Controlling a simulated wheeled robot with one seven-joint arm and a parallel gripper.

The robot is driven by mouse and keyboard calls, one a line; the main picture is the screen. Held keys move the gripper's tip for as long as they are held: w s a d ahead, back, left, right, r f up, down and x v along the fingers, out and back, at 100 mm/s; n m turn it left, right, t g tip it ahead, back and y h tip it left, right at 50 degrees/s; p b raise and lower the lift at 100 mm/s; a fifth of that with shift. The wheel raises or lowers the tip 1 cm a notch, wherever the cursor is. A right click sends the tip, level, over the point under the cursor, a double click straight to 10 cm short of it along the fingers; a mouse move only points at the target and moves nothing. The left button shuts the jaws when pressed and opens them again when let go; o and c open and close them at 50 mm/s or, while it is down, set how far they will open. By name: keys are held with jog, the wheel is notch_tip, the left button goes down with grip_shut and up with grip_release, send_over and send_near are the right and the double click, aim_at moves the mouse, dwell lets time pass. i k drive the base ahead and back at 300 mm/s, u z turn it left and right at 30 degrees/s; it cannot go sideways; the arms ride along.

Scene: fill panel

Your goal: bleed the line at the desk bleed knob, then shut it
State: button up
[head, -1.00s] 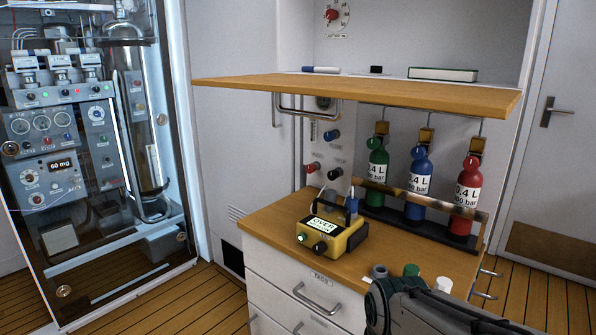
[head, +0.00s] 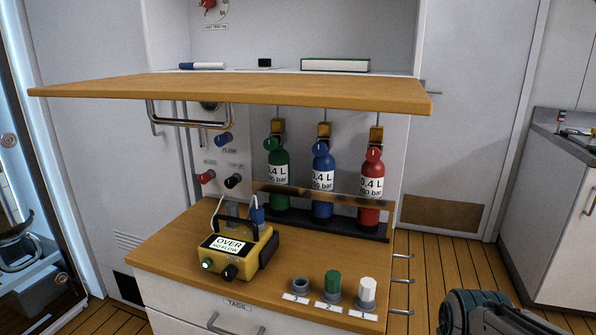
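Three knobs sit on the wall panel behind the desk: a blue knob (head: 223,140), a red knob (head: 206,177) and a black knob (head: 233,181). Their small labels are too blurred to read surely, so I cannot tell which is the bleed knob. A yellow meter (head: 262,250) on the desk reads "OVER" and "NO FLOW". It has a lit green button (head: 207,265) and a black knob (head: 230,272) on its front. Part of my arm shows at the lower right, away from the knobs; my gripper's fingers are out of view.
Green (head: 278,182), blue (head: 323,182) and red (head: 371,190) bottles stand in a rack behind the desk top (head: 170,245). Numbered caps, one green (head: 333,284), one white (head: 368,290), stand at the front right. A wooden shelf (head: 260,90) overhangs the desk.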

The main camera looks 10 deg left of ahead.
aim_at(204, 179)
jog(key=z, duration=0.35)
jog(key=k, duration=0.95)
jog(key=u, duration=1.25)
jog(key=i, duration=0.4)
